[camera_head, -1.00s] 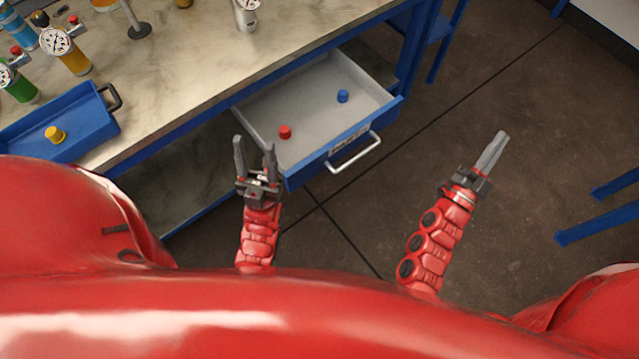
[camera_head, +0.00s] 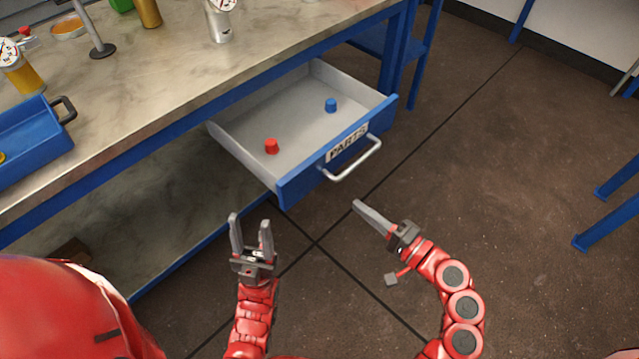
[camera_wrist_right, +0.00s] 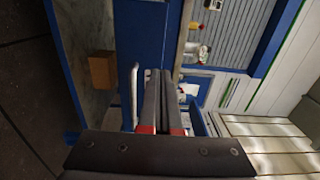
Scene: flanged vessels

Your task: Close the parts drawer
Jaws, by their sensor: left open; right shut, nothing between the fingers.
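The parts drawer (camera_head: 240,119) is pulled out from under the workbench, with a blue front, a PARTS label and a pale bar handle (camera_head: 353,160). A red cap-like piece (camera_head: 271,146) and a blue one (camera_head: 331,105) lie inside it. My right gripper (camera_head: 358,205) is shut and empty, in front of the drawer and below the handle, apart from it in the head view. Its shut fingers (camera_wrist_right: 157,98) also show in the right wrist view, with a pale bar beside them. My left gripper (camera_head: 250,220) is open and empty, below and left of the drawer front.
The workbench top (camera_head: 150,95) carries a blue tray (camera_head: 30,140), a stand (camera_head: 100,45) and gauge-fitted vessels. Blue legs (camera_head: 610,205) stand at the right. The floor in front of the drawer is clear. A brown box (camera_wrist_right: 102,70) shows in the wrist view.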

